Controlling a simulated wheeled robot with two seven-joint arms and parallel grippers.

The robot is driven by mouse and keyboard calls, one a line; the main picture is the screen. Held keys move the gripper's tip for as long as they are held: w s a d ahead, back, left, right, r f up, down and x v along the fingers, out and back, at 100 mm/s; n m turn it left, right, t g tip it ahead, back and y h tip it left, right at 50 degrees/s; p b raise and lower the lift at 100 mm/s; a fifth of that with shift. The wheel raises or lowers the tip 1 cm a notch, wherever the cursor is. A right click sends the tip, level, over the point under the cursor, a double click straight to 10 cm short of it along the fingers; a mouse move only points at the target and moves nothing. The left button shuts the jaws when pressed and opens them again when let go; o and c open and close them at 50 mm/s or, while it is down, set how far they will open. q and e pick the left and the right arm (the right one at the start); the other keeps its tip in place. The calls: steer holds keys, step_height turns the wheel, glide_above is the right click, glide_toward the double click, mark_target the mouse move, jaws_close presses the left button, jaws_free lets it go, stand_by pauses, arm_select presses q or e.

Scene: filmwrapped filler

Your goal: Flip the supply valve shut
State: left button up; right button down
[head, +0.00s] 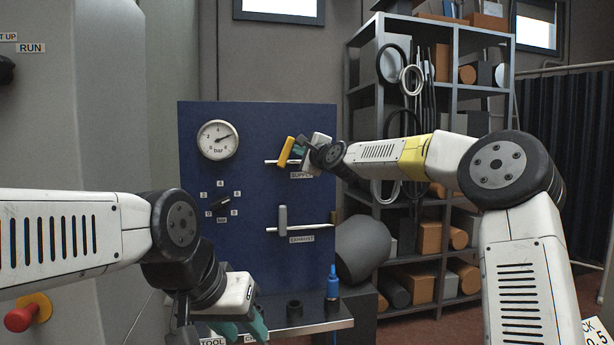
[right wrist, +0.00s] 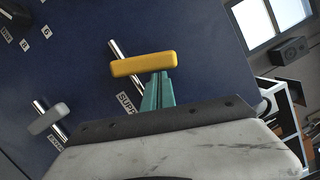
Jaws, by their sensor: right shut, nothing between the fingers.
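The supply valve has a yellow lever (head: 286,151) on a short horizontal pipe on the blue panel, above its "SUPPLY" label. In the head view the lever stands across the pipe, its top leaning right. It also shows in the right wrist view (right wrist: 143,65), crossing the metal pipe. My right gripper (head: 299,150) is shut and empty, just right of the lever. In the right wrist view its teal fingertips (right wrist: 158,80) are together at the lever's edge; I cannot tell whether they touch. My left gripper (head: 244,328) is low over the shelf, fingers apart.
A grey exhaust lever (head: 283,220) stands below on the panel (head: 245,125). A gauge (head: 218,139) and a small dial (head: 221,203) are to the left. A loaded rack (head: 452,80) is behind my right arm.

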steer(key=n, duration=0.1)
steer(key=a+r+n, duration=0.1)
steer(key=n, duration=0.1)
steer(key=shift+s+a+r+g, duration=0.2)
steer(key=shift+s+g, duration=0.1)
steer(key=shift+g, duration=0.1)
steer(key=shift+a, duration=0.15)
steer(key=shift+a+r, duration=0.1)
stand_by(0.4)
